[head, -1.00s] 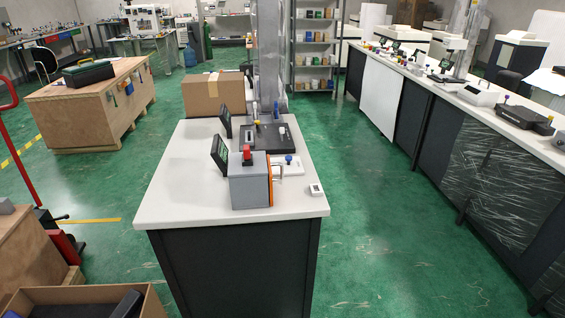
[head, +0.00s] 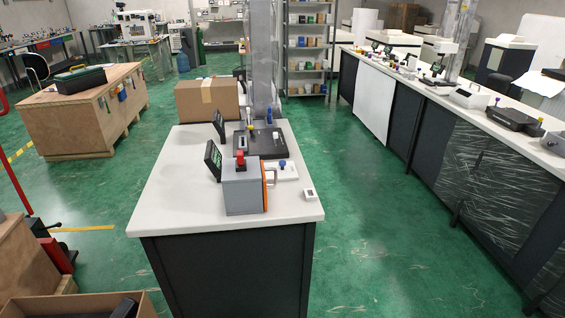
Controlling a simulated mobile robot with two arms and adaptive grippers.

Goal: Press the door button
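A grey box-shaped machine (head: 242,192) with an orange edge and a handle on its right side stands near the front of the white-topped workbench (head: 180,200). A red button (head: 240,158) sits on top of the machine. A small white device (head: 309,194) lies to its right on the bench. A blue-topped knob (head: 283,163) stands on a white base just behind the machine. Which of these is the door button I cannot tell. Neither of my grippers shows in the head view.
A black display (head: 213,160) stands left of the machine, with a dark flat device (head: 262,140) behind. A cardboard box (head: 207,99) is past the bench's far end. A long counter (head: 470,115) runs along the right. Green floor is clear between bench and counter.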

